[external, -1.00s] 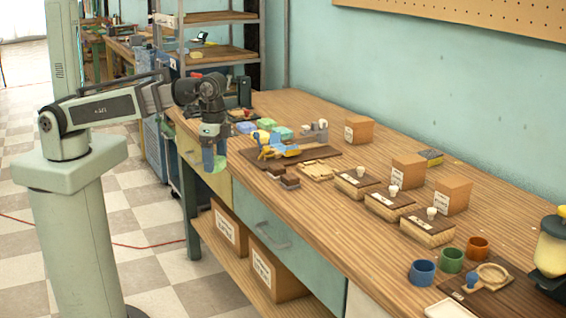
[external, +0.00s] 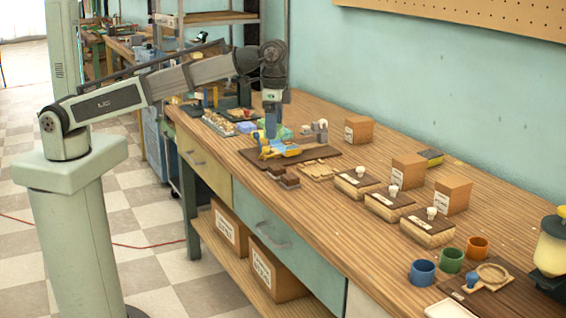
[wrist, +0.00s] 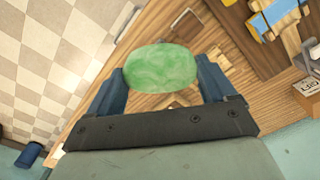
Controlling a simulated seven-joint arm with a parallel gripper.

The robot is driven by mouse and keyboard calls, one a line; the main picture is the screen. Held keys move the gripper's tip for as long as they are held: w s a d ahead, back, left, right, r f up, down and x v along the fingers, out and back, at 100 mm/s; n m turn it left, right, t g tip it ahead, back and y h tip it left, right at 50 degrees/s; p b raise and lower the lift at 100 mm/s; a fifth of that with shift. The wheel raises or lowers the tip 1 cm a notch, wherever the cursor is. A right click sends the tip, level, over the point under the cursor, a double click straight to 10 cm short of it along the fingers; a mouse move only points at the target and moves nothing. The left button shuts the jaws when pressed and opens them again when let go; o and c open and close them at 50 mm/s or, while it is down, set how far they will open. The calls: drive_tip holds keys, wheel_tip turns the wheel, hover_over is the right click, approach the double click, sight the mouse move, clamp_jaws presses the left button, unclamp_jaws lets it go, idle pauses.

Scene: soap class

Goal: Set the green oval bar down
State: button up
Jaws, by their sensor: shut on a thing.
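The green oval bar (wrist: 160,67), marbled and rounded, is held between the two blue fingers of my gripper (wrist: 161,72) in the wrist view. The fingers press on its two ends. In the external view my gripper (external: 270,128) points down above the left part of the workbench, close to the blue-and-yellow fixture (external: 280,150). The wrist view shows wooden bench top behind the bar and the checkered floor to the left.
The fixture stands on a dark board (external: 327,152). Dark brown blocks (external: 284,177) and a light wooden tray (external: 318,171) are in front. Lidded boxes (external: 357,183) with white knobs stand to the right.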

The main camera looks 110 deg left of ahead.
drive_tip(key=w+a+n, duration=0.1)
drive_tip(key=w+a, duration=1)
drive_tip(key=w, duration=0.3)
drive_tip(key=n, duration=0.3)
hover_over(401, 150)
wheel_tip(401, 150, down, 6)
drive_tip(key=shift+f, duration=3.85)
drive_tip(key=shift+f, duration=0.6)
drive_tip(key=o, duration=0.9)
